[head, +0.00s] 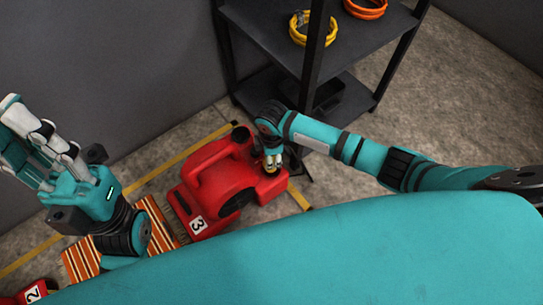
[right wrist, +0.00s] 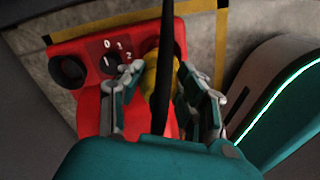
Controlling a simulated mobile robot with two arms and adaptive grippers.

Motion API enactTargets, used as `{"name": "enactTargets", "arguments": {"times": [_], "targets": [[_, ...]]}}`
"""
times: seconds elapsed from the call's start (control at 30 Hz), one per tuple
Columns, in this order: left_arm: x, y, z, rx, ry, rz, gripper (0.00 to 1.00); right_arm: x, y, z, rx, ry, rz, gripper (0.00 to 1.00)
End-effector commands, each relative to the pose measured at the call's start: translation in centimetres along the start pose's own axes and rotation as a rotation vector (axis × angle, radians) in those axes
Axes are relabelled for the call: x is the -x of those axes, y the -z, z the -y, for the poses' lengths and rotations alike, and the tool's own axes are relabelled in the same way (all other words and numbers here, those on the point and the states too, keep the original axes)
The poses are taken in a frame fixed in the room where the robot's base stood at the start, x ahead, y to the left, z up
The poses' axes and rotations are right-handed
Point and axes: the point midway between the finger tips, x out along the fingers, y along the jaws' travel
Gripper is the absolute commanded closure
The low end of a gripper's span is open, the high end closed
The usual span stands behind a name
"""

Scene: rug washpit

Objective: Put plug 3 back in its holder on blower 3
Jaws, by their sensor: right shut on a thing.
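Blower 3 (head: 222,173) is a red machine with a white "3" label (head: 198,225), standing on the floor in the middle of the head view. My right gripper (head: 271,165) is at the blower's right end. In the right wrist view, my right gripper (right wrist: 168,88) is shut on a yellow plug (right wrist: 150,76) with a black cable (right wrist: 167,45) rising from it. The plug is against or just above the red panel (right wrist: 90,50); I cannot tell if it is seated. The holder is hidden by plug and fingers. My left gripper (head: 22,140) is open and empty at the left.
The panel has a dial (right wrist: 111,63) marked 0, 1, 2 and a round dark fitting (right wrist: 69,71). A dark shelf (head: 270,25) with yellow (head: 299,38) and orange coils (head: 366,8) stands behind. A striped rug (head: 82,262) and blower 2 (head: 32,293) are at lower left.

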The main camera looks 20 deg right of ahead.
Motion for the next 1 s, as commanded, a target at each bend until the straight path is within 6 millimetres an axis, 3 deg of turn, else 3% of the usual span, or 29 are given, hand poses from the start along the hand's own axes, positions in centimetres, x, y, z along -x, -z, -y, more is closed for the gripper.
{"name": "enactTargets", "arguments": {"times": [1.0], "targets": [[-0.96,0.24,-0.02,0.001,0.0,-0.002,1.0,0.03,-0.04,0.02,0.0,0.0,-0.001,1.0]]}}
